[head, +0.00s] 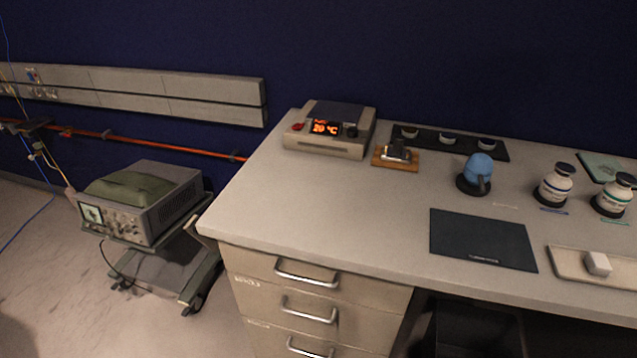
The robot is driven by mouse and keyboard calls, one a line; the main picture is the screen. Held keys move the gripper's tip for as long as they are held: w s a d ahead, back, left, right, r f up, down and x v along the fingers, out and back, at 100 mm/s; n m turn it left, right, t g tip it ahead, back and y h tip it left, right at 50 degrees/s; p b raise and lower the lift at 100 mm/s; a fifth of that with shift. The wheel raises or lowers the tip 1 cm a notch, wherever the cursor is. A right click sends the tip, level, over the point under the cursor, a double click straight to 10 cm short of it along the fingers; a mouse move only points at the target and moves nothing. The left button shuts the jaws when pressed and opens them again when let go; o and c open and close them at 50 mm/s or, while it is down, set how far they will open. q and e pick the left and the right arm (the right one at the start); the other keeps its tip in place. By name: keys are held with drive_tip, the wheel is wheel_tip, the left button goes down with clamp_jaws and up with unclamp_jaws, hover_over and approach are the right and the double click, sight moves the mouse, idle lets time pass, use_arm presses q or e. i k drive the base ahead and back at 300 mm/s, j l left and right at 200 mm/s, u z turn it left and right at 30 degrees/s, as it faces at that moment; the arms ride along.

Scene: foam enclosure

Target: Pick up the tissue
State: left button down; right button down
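A small white block-shaped thing (597,263) sits on a shallow pale tray (568,262) at the front right of the bench; it may be the tissue, but I cannot tell for sure. The tray runs out of the picture at the right edge. Neither of my grippers shows in the head view.
On the bench (335,205) are a heater unit (330,130), a wooden stand (396,157), a dark rack (450,141), a blue round device (478,170), two bottles (555,188) and a black mat (482,239). A cart with an instrument (145,205) stands left. The bench's front left is clear.

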sight(597, 264)
drive_tip(key=z, duration=1.75)
